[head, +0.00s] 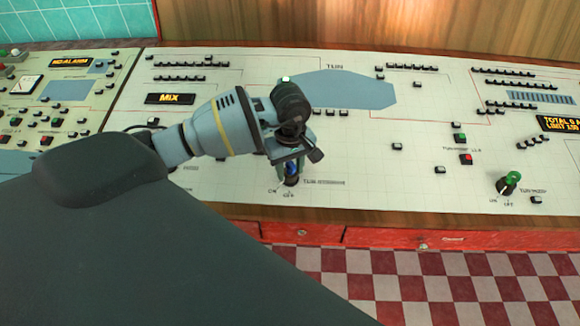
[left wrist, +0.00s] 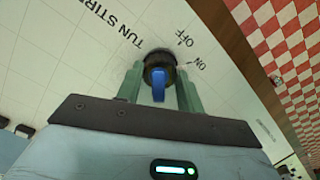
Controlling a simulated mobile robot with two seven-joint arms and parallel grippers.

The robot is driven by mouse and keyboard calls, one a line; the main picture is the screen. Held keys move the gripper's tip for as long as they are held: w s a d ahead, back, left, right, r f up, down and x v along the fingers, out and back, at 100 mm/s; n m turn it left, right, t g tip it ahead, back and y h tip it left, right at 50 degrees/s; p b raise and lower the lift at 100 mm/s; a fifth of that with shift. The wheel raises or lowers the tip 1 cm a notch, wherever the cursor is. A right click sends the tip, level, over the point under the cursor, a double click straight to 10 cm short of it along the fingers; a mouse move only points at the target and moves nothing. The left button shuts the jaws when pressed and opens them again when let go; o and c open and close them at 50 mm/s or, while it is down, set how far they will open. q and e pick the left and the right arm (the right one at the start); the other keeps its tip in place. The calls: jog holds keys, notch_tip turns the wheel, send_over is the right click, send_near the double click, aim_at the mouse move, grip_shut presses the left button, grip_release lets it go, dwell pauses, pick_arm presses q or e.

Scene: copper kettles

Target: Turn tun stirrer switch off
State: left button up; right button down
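The tun stirrer switch (head: 291,181) is a round black knob with a blue grip on the front part of the white panel, above "ON" and "OFF" lettering. My left gripper (head: 290,166) is down over it. In the left wrist view, the blue grip of the switch (left wrist: 158,84) stands between the two green fingers of the left gripper (left wrist: 159,76), with a gap on each side. The fingers are open around it. I cannot tell which mark the switch points to. My right gripper is not in view.
A similar green-gripped knob, labelled tun mixer or similar, (head: 509,183) is at the panel's right. Small green (head: 460,138) and red (head: 466,158) buttons sit nearby. A "MIX" display (head: 170,98) is at left. The wooden front edge (head: 400,222) lies just before the switch.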

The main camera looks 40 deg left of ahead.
pick_arm(q)
jog(key=c, duration=0.5)
jog(key=shift+o, duration=0.2)
jog(key=shift+n, duration=0.5)
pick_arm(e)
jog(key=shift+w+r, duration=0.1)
pick_arm(q)
jog(key=shift+n+p, duration=0.4)
jog(key=shift+n, duration=1.7)
jog(key=shift+n+p, duration=0.3)
jog(key=shift+n, duration=1.2)
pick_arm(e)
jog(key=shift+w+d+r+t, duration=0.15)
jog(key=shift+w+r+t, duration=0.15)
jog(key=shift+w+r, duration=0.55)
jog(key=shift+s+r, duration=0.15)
pick_arm(q)
jog(key=shift+n, duration=0.6)
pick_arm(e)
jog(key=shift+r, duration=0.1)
pick_arm(q)
jog(key=o, duration=1)
